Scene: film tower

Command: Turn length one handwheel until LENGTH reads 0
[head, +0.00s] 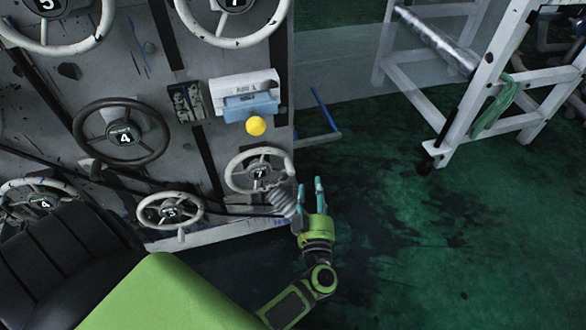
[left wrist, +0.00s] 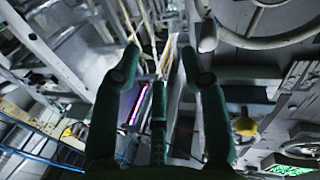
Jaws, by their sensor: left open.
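Several numbered handwheels stand on a grey panel (head: 155,75) at the left of the head view. A small white wheel marked 7 (head: 259,173) is lowest on the right. A white wheel marked 5 (head: 168,211) and a dark wheel marked 4 (head: 123,134) are left of it. I cannot tell which one is length one, and no LENGTH reading is legible. My left gripper (head: 310,188) is open and empty, just right of the small 7 wheel and apart from its rim. Its fingers also show in the left wrist view (left wrist: 161,55), with part of a wheel (left wrist: 270,38) at upper right. My right gripper is not in view.
A yellow ball knob (head: 256,126) sticks out below a blue-and-white box (head: 250,104). A coiled grey part (head: 283,199) lies between the small 7 wheel and my gripper. A white frame (head: 462,122) stands at right. The green floor (head: 400,230) between is clear.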

